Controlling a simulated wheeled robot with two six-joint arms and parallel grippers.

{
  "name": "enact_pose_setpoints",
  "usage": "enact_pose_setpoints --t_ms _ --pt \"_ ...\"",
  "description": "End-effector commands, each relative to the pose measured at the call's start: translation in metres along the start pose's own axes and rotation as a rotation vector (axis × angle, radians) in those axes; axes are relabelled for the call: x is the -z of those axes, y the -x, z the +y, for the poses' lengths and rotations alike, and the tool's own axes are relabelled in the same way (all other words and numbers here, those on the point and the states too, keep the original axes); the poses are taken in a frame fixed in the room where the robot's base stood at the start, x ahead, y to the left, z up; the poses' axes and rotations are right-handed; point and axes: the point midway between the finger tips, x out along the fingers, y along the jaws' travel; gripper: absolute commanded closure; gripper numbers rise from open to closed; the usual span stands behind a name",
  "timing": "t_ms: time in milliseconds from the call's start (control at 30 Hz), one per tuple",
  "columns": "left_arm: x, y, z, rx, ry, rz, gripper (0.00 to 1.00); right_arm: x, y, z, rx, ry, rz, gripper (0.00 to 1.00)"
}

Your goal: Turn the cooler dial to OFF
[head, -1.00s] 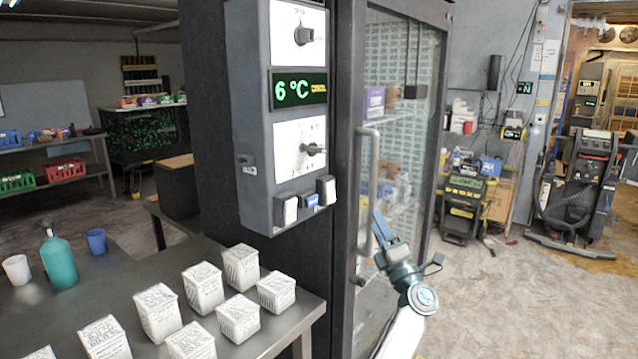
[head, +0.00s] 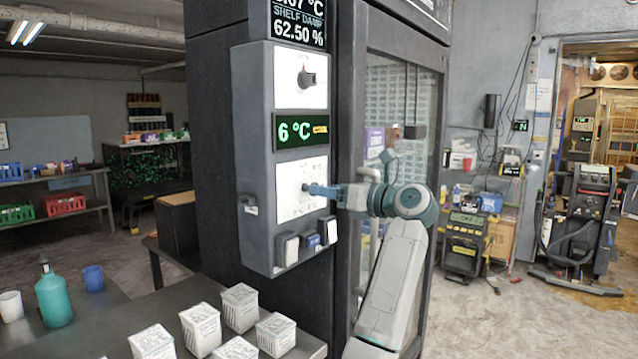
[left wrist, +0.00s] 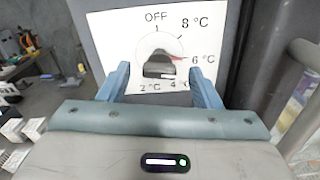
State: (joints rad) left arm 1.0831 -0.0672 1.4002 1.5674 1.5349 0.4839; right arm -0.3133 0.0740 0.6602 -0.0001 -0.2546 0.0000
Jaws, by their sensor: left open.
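The cooler dial (left wrist: 160,68) is a dark knob on a white plate marked OFF at the top, then 8, 6, 4 and 2 °C clockwise. A red mark on it lies toward 6 °C. In the head view it is the lower dial (head: 305,187) on the grey control box, partly covered by my gripper. My left gripper (head: 318,189) is at this dial, reaching in from the right. In the left wrist view its blue fingers (left wrist: 157,78) are open, one on each side of the knob; I cannot tell whether they touch it. My right gripper is not in view.
A display (head: 301,130) on the box reads 6 °C, with another knob (head: 307,78) above it. A table with white cubes (head: 240,305) stands at lower left.

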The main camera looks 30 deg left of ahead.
Motion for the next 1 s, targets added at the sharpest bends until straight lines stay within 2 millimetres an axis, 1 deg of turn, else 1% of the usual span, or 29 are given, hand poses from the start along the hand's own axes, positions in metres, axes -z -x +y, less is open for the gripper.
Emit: enact_pose_setpoints --t_ms 33,200,333,567,600,667,800,833,1000 --pt "-0.003 -0.009 0.002 -0.004 -0.001 -0.002 0.42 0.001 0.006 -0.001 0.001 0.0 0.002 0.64" --pt "-0.001 -0.028 0.001 -0.001 -0.002 0.0 0.42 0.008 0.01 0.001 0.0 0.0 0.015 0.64" --pt "0.0 -0.035 0.0 -0.001 -0.002 -0.001 0.42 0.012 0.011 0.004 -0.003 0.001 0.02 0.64" --pt "0.001 -0.035 0.0 -0.001 -0.001 -0.001 0.42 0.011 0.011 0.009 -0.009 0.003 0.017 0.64" --pt "0.001 -0.035 0.0 -0.001 -0.001 -0.001 0.44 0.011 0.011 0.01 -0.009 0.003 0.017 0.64" --pt "0.0 -0.035 0.0 -0.001 -0.001 -0.001 0.56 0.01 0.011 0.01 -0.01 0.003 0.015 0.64" --pt "0.0 -0.035 0.0 0.0 -0.001 -0.001 0.83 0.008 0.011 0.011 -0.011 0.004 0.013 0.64" --pt "0.0 -0.035 0.0 0.0 -0.001 -0.001 0.87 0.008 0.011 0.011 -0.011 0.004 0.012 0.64" --pt "0.001 -0.035 0.0 0.0 0.003 -0.001 0.86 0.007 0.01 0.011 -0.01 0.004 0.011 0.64"
